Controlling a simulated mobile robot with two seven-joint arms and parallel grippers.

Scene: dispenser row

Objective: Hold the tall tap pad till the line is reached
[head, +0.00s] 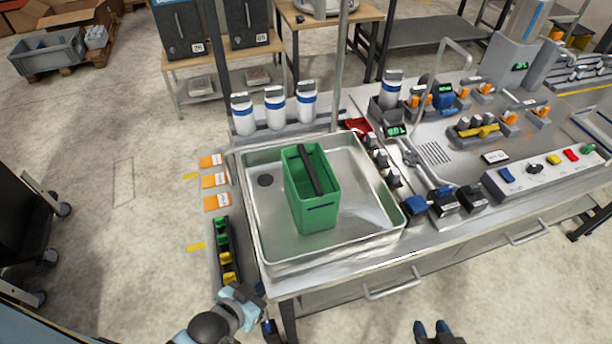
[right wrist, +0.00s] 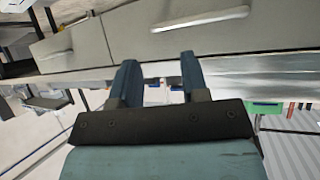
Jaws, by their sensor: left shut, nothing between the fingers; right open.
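A green open container (head: 312,195) with a black bar across its top stands upright in the metal sink (head: 365,225). A short dark blue line (head: 321,207) marks its front wall. A tall grey pole (head: 341,65) rises behind the sink and leaves the top of the picture. Blue pads (head: 416,206) sit on the counter right of the sink; I cannot tell which belongs to the tall tap. My left gripper (head: 268,326) is shut and empty, low in front of the sink's left corner. My right gripper (head: 438,330) is open and empty, in front of the counter; its fingers (right wrist: 160,85) also show in the right wrist view.
A row of white bottles (head: 275,108) stands behind the sink. Orange cards (head: 214,181) and a dark strip of green and yellow items (head: 227,250) lie left of it. A button panel (head: 545,170) is at the right. A drawer handle (head: 392,288) sticks out in front.

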